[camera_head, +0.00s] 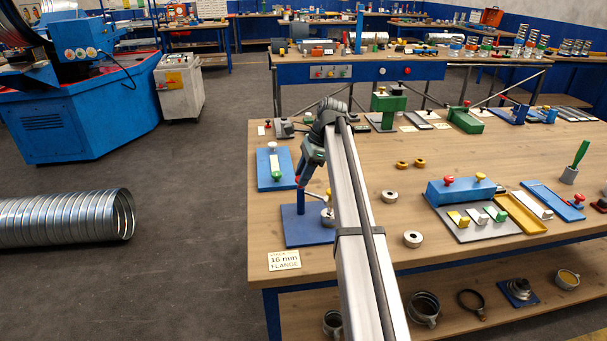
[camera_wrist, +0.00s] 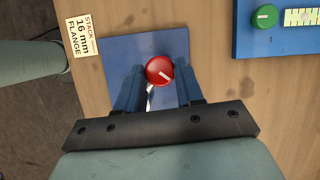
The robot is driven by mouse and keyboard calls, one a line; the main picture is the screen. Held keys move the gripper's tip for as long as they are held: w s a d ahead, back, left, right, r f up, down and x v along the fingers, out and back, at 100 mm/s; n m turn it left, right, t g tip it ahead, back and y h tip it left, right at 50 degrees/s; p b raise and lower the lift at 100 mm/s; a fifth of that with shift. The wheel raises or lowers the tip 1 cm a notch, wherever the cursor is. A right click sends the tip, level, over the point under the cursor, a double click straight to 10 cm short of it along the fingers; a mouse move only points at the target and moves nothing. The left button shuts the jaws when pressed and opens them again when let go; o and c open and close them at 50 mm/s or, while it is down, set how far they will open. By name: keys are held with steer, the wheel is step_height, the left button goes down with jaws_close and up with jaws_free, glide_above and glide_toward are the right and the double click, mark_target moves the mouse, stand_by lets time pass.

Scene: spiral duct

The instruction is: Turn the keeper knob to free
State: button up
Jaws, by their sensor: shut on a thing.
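The keeper knob, a round red knob (camera_wrist: 159,70) with a white pointer line, sits over a blue base plate (camera_wrist: 168,42) in the wrist view. Its pointer line slants to the lower right. My gripper (camera_wrist: 159,76) is shut on the knob, with one blue finger at each side. A pale metal lever shows just below the knob. In the head view the blue base plate (camera_head: 312,236) stands at the table's left front, with a blue post and a round metal part (camera_head: 328,218) on it. My gripper (camera_head: 303,181) is at the post's top; the knob is hidden there.
A card reading "STACK 16 mm FLANGE" (camera_head: 284,260) lies in front of the base plate. Behind it is a blue plate (camera_head: 263,180) with a green knob, which also shows in the wrist view (camera_wrist: 265,16). Metal rings (camera_head: 413,239) lie to the right.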

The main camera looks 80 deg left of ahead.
steer(key=n+h, duration=0.1)
steer(key=n, duration=0.4)
steer(key=shift+a+t+h, duration=0.2)
steer(key=shift+t+h, duration=0.2)
stand_by(0.4)
steer(key=o, duration=1)
steer(key=shift+o, duration=0.2)
steer(key=shift+r, duration=0.1)
steer(key=shift+w+a+r, duration=0.2)
steer(key=shift+w+r, duration=0.1)
steer(key=shift+r, duration=0.2)
steer(key=w+a, duration=0.6)
steer(key=w, duration=0.4)
